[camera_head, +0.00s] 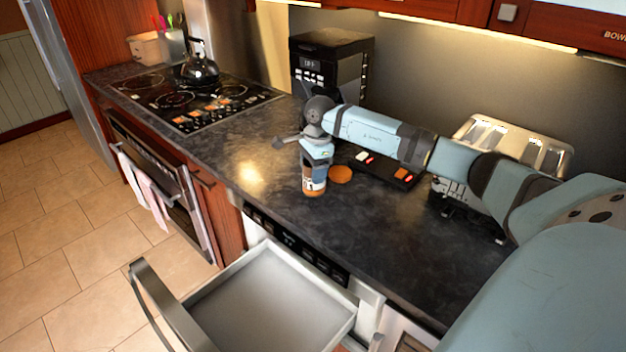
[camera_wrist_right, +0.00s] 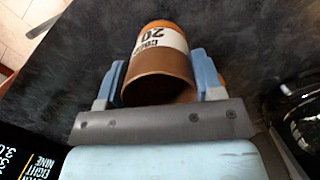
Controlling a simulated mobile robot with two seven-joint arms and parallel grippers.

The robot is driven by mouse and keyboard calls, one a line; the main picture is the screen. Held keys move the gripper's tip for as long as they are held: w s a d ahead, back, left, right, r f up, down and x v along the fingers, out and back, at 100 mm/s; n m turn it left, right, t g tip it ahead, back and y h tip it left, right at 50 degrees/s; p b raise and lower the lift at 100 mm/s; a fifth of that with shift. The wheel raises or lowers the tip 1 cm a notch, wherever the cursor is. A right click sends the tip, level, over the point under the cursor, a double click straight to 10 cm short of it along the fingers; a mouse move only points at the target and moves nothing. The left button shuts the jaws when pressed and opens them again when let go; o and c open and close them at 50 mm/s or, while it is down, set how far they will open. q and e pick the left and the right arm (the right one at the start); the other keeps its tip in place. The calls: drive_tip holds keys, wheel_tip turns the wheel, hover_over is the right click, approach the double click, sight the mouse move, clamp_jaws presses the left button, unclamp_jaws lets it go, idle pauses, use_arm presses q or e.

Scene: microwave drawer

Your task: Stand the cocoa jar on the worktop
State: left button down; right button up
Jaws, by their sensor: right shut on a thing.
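The cocoa jar (camera_head: 314,184), brown and orange with a white label, is upright at the worktop (camera_head: 262,152) near its front edge. In the right wrist view the jar (camera_wrist_right: 160,65) shows its printed label and dark brown end between two blue fingers. My right gripper (camera_head: 316,160) comes down from above and is shut on the jar; its fingers (camera_wrist_right: 158,64) press both sides. I cannot tell whether the jar's base touches the worktop. My left gripper is not in view.
An orange disc (camera_head: 341,174) lies just right of the jar. A dark tray with small blocks (camera_head: 402,175) and a metal toaster (camera_head: 513,139) are behind. An open drawer (camera_head: 270,295) juts out below the front edge. The worktop left of the jar is clear up to the hob (camera_head: 196,98).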

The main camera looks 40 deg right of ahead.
sight(310, 189)
drive_tip(key=shift+f, duration=1.9)
drive_tip(key=shift+f, duration=0.15)
drive_tip(key=o, duration=1.1)
